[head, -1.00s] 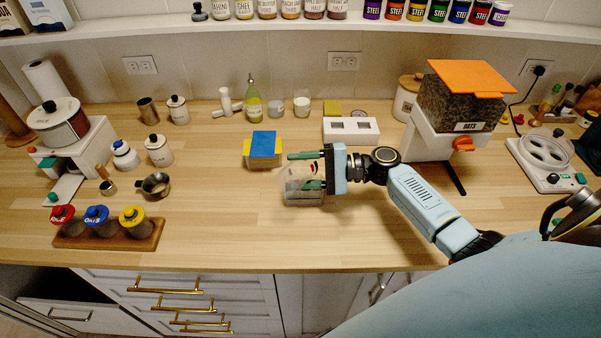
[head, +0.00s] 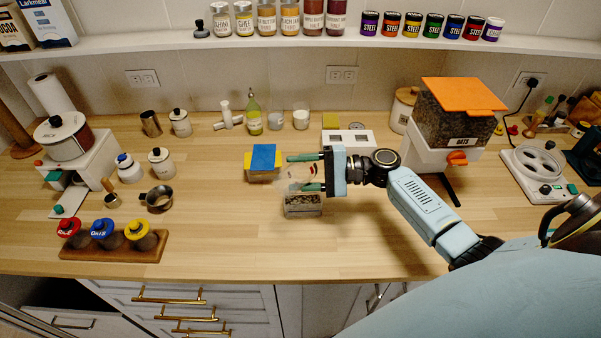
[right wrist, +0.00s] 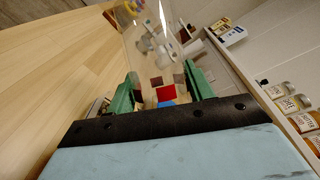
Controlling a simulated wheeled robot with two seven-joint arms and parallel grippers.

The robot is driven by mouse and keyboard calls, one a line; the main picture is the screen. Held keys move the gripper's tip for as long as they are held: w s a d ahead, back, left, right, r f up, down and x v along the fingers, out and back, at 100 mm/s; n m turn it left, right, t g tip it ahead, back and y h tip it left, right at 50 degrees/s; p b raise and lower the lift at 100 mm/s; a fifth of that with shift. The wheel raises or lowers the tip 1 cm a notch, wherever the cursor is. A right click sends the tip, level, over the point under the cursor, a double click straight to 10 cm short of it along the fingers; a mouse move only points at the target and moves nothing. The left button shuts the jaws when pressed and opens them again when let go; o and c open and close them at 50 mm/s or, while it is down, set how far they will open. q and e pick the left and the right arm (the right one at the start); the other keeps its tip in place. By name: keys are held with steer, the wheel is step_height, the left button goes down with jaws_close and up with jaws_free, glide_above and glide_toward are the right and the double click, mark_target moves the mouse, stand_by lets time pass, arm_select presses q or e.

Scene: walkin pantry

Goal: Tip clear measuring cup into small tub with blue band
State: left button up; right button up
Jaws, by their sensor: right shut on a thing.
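My right gripper (head: 306,174) is shut on the clear measuring cup (head: 298,174), which is see-through with small red marks and held above the counter. In the right wrist view the cup (right wrist: 158,48) shows as clear, shiny walls beyond the green fingers. A small rectangular tub (head: 303,211) with grainy, speckled contents stands on the counter just below the cup in the head view. No blue band can be made out on it. The gap between cup and tub, and whether the cup holds anything, cannot be told. My left gripper is not in view.
A metal cup (head: 158,198) and wooden jar rack (head: 115,246) are left. The front middle counter is clear.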

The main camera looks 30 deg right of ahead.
mark_target(290, 166)
steer(key=shift+w+n+b, duration=0.2)
steer(key=shift+n+b, duration=0.3)
steer(key=shift+n, duration=0.1)
steer(key=shift+w+d+n+g+h+b, duration=0.1)
steer(key=shift+n+g+h+b, duration=0.2)
steer(key=shift+n+h, duration=0.35)
steer(key=shift+r+n+h+b, duration=0.3)
steer(key=shift+n+h, duration=0.05)
steer(key=shift+n, duration=0.8)
steer(key=n, duration=0.1)
steer(key=n+h, duration=0.1)
steer(key=r+n+h+b, duration=0.1)
steer(key=n, duration=0.1)
steer(key=shift+a+r, duration=0.1)
steer(key=shift+a, duration=0.2)
steer(key=n, duration=0.2)
steer(key=a+r+n+t+h, duration=0.1)
steer(key=n, duration=0.1)
steer(key=s+a+r+n+h+b, duration=0.1)
steer(key=n, duration=0.1)
steer(key=shift+s+r+t, duration=0.1)
steer(key=shift+r+t, duration=0.05)
steer(key=shift+t, duration=0.15)
steer(key=s+a+r+n, duration=0.1)
steer(key=a+n, duration=0.1)
steer(key=s+a+r+n+b, duration=0.1)
steer(key=s+a+r+n, duration=0.1)
steer(key=n, duration=0.1)
steer(key=shift+s+r, duration=0.15)
steer(key=shift+y, duration=0.3)
